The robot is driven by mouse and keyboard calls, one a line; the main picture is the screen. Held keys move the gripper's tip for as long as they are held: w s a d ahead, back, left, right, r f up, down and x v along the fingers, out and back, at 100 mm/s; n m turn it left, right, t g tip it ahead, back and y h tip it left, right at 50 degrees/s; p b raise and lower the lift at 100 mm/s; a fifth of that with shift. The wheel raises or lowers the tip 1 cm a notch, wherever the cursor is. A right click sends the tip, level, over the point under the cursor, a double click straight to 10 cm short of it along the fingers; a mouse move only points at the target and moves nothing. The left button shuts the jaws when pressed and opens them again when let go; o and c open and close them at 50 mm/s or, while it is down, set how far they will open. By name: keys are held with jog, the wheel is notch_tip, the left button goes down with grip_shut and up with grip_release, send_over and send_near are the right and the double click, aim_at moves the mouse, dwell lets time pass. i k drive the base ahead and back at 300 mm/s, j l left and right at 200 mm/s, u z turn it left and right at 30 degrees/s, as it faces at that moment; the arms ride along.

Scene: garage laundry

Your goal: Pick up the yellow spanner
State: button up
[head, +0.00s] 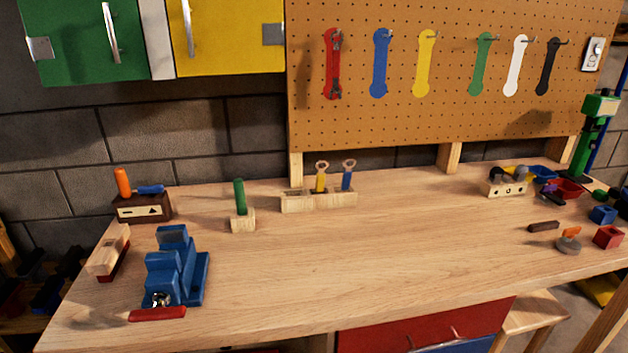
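A small yellow spanner (321,178) with a ring-shaped top stands upright in a light wooden block (298,203) at the back of the workbench. A similar blue spanner (347,177) stands upright just to its right in the same block. The lower ends of both are hidden in the block. On the pegboard above, a flat yellow spanner-shaped outline (424,64) shows under a hook, with no tool visible on it. My gripper is not in view.
The wooden workbench (370,260) is clear in the middle and front. A green-handled tool in a block (241,205) and a blue vise (174,268) stand left. The pegboard (390,125) rises behind. Small blocks and bins (567,190) crowd the right end.

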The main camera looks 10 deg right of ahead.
aim_at(320, 182)
jog(key=i+j+z, duration=0.15)
jog(key=z, duration=1.1)
jog(key=i+j, duration=0.55)
jog(key=i, duration=0.25)
